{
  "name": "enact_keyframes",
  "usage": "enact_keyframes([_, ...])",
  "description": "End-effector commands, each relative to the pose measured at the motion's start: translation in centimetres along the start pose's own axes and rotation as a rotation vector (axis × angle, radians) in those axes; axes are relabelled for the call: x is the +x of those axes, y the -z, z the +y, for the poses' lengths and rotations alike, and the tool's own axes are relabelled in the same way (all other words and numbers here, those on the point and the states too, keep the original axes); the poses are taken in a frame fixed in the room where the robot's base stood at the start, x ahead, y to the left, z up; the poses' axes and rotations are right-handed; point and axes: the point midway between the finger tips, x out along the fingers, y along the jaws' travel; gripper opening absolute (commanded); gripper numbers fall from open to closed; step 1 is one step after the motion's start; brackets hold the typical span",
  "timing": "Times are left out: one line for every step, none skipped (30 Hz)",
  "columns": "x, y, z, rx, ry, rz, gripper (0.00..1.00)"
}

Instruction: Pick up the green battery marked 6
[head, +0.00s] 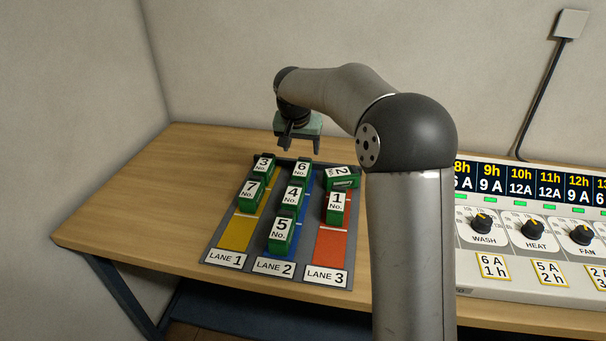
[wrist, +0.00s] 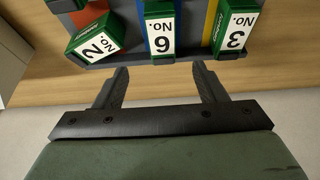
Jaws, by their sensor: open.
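The green battery marked 6 (head: 301,171) stands at the back of the blue lane 2, with its white number label on top. Batteries 4 (head: 292,196) and 5 (head: 281,234) stand in front of it in the same lane. In the wrist view battery 6 (wrist: 160,32) is just beyond the fingers, between batteries 2 (wrist: 95,40) and 3 (wrist: 234,32). My gripper (head: 299,146) is open and empty, above and behind the tray's back edge. Its two fingers (wrist: 162,82) are spread in the wrist view, apart from battery 6.
The grey tray (head: 224,259) also holds battery 7 (head: 248,195) in lane 1 and battery 1 (head: 336,207) in lane 3. Battery 2 (head: 342,178) sits turned at the back of lane 3. A control panel (head: 510,235) stands at right. The table's left side is clear.

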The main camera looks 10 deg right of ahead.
Motion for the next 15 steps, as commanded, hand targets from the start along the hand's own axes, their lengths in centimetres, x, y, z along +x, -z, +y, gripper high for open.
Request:
enact_keyframes([1.2,-0.1,0.0,0.000,-0.002,-0.005,0.65])
enact_keyframes([1.9,-0.1,0.0,0.000,-0.001,-0.004,0.65])
enact_keyframes([2.7,-0.1,0.0,0.000,-0.001,-0.004,0.65])
enact_keyframes([3.3,-0.1,0.0,-0.001,-0.001,-0.004,0.65])
enact_keyframes([3.9,-0.1,0.0,-0.001,-0.001,-0.003,0.65])
enact_keyframes([4.5,-0.1,0.0,0.000,-0.001,-0.003,0.65])
enact_keyframes([4.9,0.0,0.0,0.001,-0.001,-0.003,0.65])
enact_keyframes([5.3,0.0,0.0,0.000,-0.001,-0.002,0.65])
enact_keyframes([5.7,0.0,0.0,0.000,-0.001,-0.001,0.65])
enact_keyframes([5.9,0.0,0.0,0.000,0.000,0.000,0.65])
enact_keyframes([6.1,0.0,0.0,0.000,0.000,-0.001,0.65])
enact_keyframes([6.3,0.0,0.0,0.000,0.000,-0.001,0.65])
enact_keyframes([6.4,-0.1,0.0,-0.001,0.000,-0.001,0.65])
enact_keyframes([6.6,-0.1,0.0,-0.001,0.000,-0.001,0.65])
enact_keyframes([6.9,-0.1,-0.1,-0.001,0.000,-0.002,0.65])
